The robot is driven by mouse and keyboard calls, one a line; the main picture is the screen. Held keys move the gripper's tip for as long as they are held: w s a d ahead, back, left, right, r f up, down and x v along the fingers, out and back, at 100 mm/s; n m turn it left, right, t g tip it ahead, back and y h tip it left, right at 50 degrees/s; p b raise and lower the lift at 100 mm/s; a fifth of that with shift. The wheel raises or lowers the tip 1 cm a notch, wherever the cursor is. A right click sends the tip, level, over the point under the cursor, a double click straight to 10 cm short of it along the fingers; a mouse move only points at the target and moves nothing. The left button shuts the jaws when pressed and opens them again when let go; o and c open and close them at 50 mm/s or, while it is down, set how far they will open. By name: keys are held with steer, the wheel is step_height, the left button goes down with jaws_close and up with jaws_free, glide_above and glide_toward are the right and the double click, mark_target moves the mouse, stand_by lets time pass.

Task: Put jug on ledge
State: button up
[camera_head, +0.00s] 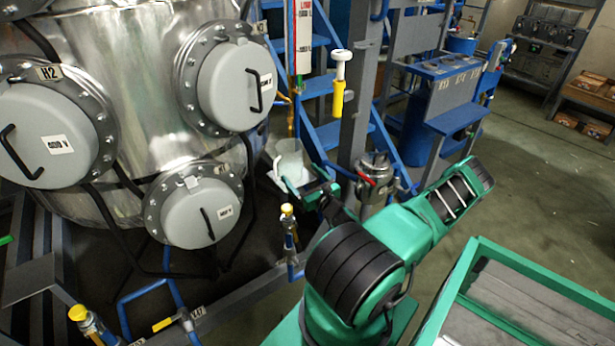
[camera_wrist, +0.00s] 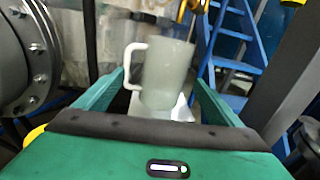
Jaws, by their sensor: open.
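The jug (camera_wrist: 167,76) is a translucent pale vessel with a white handle on its left. In the wrist view it stands upright between the two fingers of my gripper (camera_wrist: 155,92), which are apart on either side of it. A white surface shows under the jug; I cannot tell if this is the ledge. In the head view the jug (camera_head: 291,165) is beyond my gripper (camera_head: 300,186), beside the metal post. The head view does not show clearly whether the fingers touch it.
The steel tank with round grey hatches (camera_head: 236,85) stands close on the left. Blue stairs (camera_head: 318,88) and a grey post (camera_head: 354,110) are behind. Yellow-capped valves (camera_head: 288,212) stand below the jug. A green-rimmed crate (camera_head: 540,275) is at the right, with open floor beyond it.

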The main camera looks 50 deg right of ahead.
steer(key=w+a+r+n+g+y, duration=0.1)
steer(key=w+a+n+g+y, duration=0.15)
steer(key=a+n+y, duration=0.8)
steer(key=s+a+r+n+g+y, duration=0.1)
steer(key=s+a+n+g, duration=0.35)
steer(key=a+n, duration=0.25)
steer(key=s+a+r+n+g+y, duration=0.1)
steer(key=s+a+n+g, duration=0.2)
steer(key=a+n+g, duration=0.4)
steer(key=s+r+n+g+h, duration=0.3)
steer(key=s+r+n+h, duration=0.3)
steer(key=s+r, duration=1.5)
steer(key=shift+d+r+n+h, duration=0.35)
steer(key=shift+r+n, duration=0.7)
steer(key=shift+r, duration=0.15)
